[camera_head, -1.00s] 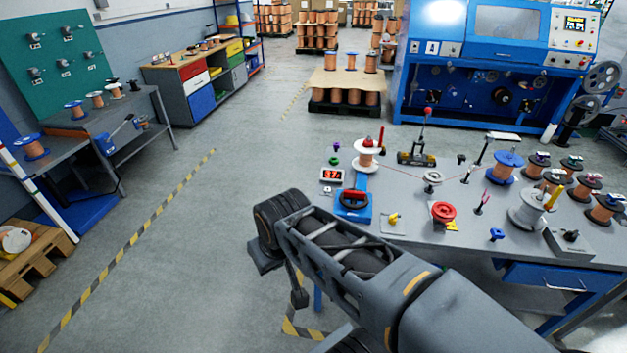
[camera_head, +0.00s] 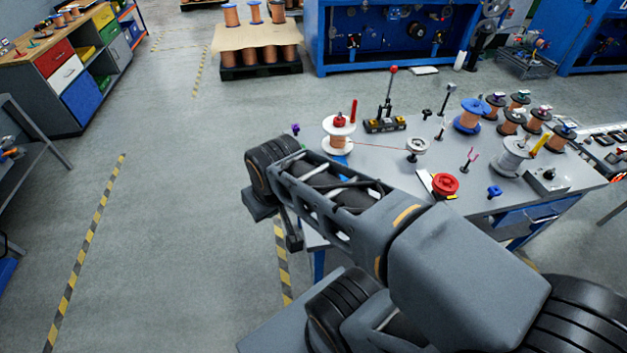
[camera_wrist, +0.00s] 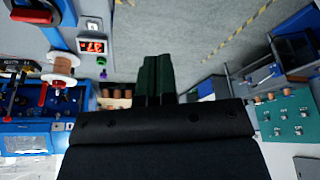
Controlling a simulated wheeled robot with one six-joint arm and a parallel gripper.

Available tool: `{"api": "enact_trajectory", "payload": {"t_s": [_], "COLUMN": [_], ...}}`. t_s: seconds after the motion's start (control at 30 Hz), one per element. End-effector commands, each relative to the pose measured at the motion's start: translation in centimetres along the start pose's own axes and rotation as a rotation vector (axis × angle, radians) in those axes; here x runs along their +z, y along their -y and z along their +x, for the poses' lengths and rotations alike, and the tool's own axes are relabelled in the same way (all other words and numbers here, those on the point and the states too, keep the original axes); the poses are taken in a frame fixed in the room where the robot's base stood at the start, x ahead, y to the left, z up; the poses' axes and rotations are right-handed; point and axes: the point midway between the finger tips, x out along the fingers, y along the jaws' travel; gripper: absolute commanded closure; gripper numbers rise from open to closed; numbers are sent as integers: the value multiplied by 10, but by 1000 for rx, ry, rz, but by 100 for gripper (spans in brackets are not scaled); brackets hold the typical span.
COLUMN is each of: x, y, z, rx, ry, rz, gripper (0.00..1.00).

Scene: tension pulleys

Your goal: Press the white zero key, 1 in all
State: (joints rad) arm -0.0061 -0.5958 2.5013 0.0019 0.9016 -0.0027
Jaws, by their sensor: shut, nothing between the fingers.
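The wrist view shows a small display with red digits (camera_wrist: 93,45) on the grey table edge. A small pale key-like piece (camera_wrist: 92,22), probably the white zero key, sits beside it; its marking is too small to read. My gripper (camera_wrist: 155,58) has dark green fingers, shut and empty, apart from the display and to its right in the wrist view. In the head view my arm hides the display and the key, and the gripper itself cannot be made out.
A copper spool with white flanges (camera_head: 338,132) stands near the table's left end, with a wire running right from it. A red knob (camera_head: 445,184), a white pulley (camera_head: 416,146) and several spools crowd the grey table (camera_head: 380,160). Floor left of the table is open.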

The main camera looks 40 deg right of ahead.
Motion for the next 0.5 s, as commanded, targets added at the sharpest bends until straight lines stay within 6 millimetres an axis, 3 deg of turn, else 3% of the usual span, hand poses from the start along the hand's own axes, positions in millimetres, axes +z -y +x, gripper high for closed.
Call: {"api": "enact_trajectory", "payload": {"t_s": [0.33,0.5], "x": [-1,-20], "y": [0,-9], "z": [2,28], "rx": [-7,-91], "ry": [3,34], "rz": [19,272], "gripper": [100,100]}}
